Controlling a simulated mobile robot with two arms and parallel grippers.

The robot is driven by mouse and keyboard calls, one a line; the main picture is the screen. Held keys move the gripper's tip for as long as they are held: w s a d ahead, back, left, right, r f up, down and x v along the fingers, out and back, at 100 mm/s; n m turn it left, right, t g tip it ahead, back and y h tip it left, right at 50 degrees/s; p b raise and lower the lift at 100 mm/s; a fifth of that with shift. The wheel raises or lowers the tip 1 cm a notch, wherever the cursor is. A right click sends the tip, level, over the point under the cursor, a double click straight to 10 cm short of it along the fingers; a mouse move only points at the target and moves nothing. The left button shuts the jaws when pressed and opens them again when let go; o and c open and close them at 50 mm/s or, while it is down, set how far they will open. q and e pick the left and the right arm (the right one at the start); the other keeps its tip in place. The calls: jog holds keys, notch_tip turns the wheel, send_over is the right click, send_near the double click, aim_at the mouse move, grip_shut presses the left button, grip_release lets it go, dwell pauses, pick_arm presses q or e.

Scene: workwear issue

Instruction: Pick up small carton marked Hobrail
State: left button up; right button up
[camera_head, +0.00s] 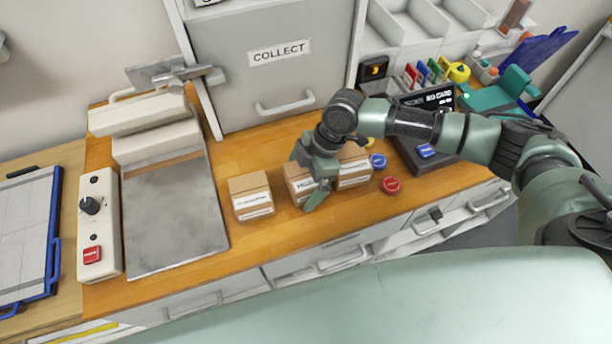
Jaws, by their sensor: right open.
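Several small brown cartons with white labels stand in a row on the wooden counter. The middle carton (296,188) has a label that seems to start with H; the rest is hidden by my right gripper. The left carton (250,193) and the right carton (354,172) have labels too small to read surely. My right gripper (311,176) is open at the middle carton, one finger in front of its right part. Whether it touches the carton cannot be told. My left gripper is not in view.
A metal plate (175,215) with a white press-like device lies left of the cartons. A red button-like disc (390,185) and a blue one (378,160) lie to the right. The COLLECT door (270,85) stands behind. A wooden strip in front of the cartons is clear.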

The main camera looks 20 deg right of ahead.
jog(key=c, duration=1.5)
jog(key=shift+c, duration=0.2)
